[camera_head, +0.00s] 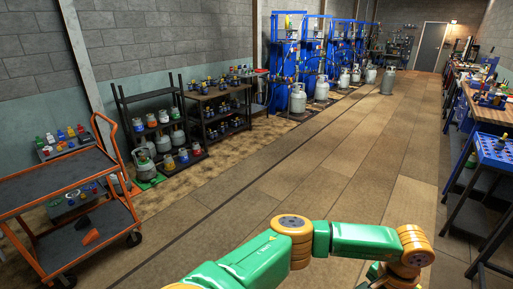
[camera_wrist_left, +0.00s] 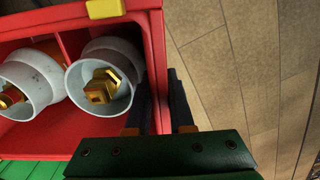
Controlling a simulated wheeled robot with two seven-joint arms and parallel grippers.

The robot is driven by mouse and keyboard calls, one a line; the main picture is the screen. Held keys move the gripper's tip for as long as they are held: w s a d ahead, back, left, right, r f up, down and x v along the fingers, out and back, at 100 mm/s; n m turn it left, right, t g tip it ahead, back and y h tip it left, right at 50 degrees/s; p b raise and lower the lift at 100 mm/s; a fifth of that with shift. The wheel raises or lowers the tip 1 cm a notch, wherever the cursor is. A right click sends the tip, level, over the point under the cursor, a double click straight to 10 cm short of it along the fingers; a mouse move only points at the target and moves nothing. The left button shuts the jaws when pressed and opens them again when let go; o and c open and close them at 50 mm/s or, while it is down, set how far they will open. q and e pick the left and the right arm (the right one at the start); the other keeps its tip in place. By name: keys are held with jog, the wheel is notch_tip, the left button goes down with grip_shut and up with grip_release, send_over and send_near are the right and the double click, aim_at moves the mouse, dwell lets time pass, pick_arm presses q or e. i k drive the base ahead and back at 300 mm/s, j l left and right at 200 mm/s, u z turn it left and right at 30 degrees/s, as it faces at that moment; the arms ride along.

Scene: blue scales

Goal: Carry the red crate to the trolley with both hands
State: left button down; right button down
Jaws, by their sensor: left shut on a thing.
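The red crate (camera_wrist_left: 158,50) shows in the left wrist view, with grey cylinders (camera_wrist_left: 83,83) with brass valves standing in its compartments. My left gripper (camera_wrist_left: 163,88) has its dark fingers either side of the crate's right wall and is shut on it. The far parts of the crate are cut off. In the head view, the orange trolley (camera_head: 58,176) with two dark shelves stands at the far left. Its top shelf looks empty, and a small orange thing (camera_head: 91,237) lies on the lower shelf. The crate and my right gripper are not seen in the head view.
A black rack (camera_head: 119,111) with gas cylinders stands beyond the trolley, by the wall. Blue filling stations (camera_head: 285,55) line the back. A bench and a blue-topped table (camera_head: 491,151) stand along the right. The middle floor is clear. A green surface (camera_wrist_left: 30,170) shows below the crate.

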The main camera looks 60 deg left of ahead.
aim_at(58, 178)
jog(key=j+u, duration=0.15)
jog(key=u, duration=3.3)
jog(key=i+u, duration=0.15)
jog(key=i, duration=0.55)
jog(key=i+l+u, duration=0.15)
jog(key=i, duration=0.6)
jog(key=i+l, duration=0.1)
jog(key=i, duration=0.7)
jog(key=i+l, duration=0.15)
jog(key=i, duration=0.65)
jog(key=i+l, duration=0.1)
jog(key=i, duration=0.7)
